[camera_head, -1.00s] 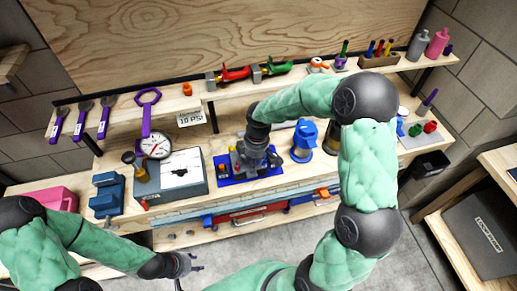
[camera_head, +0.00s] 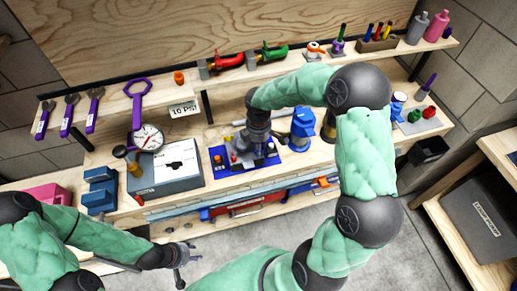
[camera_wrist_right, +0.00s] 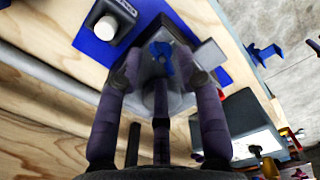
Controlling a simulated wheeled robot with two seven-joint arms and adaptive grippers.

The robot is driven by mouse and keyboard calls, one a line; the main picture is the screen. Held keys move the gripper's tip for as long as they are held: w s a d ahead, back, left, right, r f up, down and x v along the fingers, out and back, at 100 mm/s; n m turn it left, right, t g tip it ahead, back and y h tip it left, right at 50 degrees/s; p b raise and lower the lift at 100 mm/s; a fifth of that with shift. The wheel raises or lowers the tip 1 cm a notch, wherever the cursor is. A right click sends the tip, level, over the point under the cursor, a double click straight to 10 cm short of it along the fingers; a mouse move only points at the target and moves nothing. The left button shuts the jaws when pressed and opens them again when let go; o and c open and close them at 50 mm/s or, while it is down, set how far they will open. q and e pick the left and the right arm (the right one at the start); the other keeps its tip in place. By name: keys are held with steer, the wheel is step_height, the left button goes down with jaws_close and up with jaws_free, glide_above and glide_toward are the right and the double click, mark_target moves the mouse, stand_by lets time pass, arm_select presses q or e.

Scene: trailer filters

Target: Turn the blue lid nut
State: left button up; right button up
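The blue lid nut (camera_wrist_right: 162,57) shows in the right wrist view as a small winged blue piece on top of a grey housing (camera_wrist_right: 150,70). The housing stands on a blue mat (camera_wrist_right: 92,48). My right gripper (camera_wrist_right: 160,72) points down over the housing, its fingers spread around the nut with visible gaps; I see no clear contact. In the head view my right gripper (camera_head: 256,145) covers much of the housing and hides the nut. My left gripper (camera_head: 186,264) is open and empty, low in front of the bench.
A grey box (camera_head: 165,170) and a pressure gauge (camera_head: 148,138) stand left of the blue mat. A blue canister (camera_head: 303,122) stands to its right. Tools and clamps line the shelf behind. The floor in front is clear.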

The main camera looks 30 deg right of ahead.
steer(key=shift+f, duration=0.7)
jaws_close()
